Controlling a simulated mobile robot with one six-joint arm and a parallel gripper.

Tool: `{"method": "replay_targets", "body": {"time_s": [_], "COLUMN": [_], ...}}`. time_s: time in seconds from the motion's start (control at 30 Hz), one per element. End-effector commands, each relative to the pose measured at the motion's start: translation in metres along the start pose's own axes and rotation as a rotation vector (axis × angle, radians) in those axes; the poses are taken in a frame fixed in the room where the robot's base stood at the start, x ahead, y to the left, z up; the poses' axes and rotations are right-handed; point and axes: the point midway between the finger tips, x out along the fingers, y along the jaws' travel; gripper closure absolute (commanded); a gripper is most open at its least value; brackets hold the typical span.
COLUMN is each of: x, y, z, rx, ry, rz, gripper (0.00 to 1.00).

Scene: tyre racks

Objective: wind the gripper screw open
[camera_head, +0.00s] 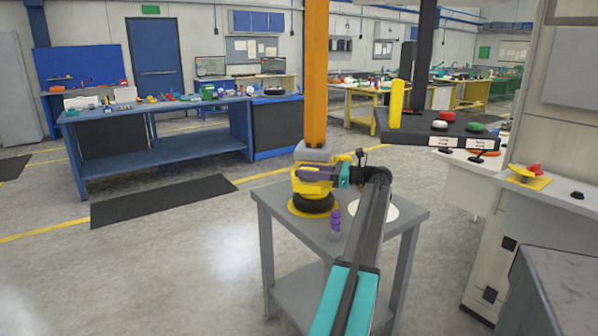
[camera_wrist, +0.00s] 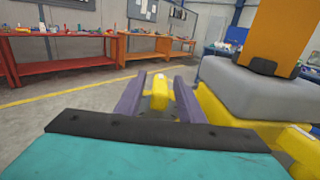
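A yellow clamp device (camera_head: 312,187) with a grey block on top stands on a small grey table (camera_head: 263,196), above a black tyre (camera_head: 313,204). An orange column (camera_head: 315,75) rises from it. My gripper (camera_head: 314,172) reaches in from the right, beside the grey block. In the wrist view my gripper (camera_wrist: 160,82) has its two purple fingers apart. A yellow bar (camera_wrist: 160,93), which seems to be part of the screw, lies between them with a gap showing on each side. The yellow body (camera_wrist: 233,110) is close to the right finger. The screw's thread is hidden.
A purple bottle (camera_head: 335,224) and a white disc (camera_head: 376,210) are on the grey table near my arm. A black rack (camera_head: 440,138) with coloured items stands to the right. A blue workbench (camera_head: 170,170) is behind at left. Open floor lies at left.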

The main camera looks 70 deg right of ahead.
Motion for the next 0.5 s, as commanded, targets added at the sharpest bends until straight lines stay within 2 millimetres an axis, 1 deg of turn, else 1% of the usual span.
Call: {"method": "replay_targets", "body": {"time_s": [0.03,0.1,0.4,0.5], "x": [-0.009,-0.021,-0.07,-0.082], "y": [-0.001,-0.001,-0.001,-0.001], "z": [0.0,0.0,0.0,0.0], "rx": [0.0,0.0,0.0,0.0], "ry": [0.0,0.0,0.0,-0.001], "rz": [-0.003,-0.002,-0.003,-0.002], "gripper": [0.65,0.65,0.65,0.65]}}
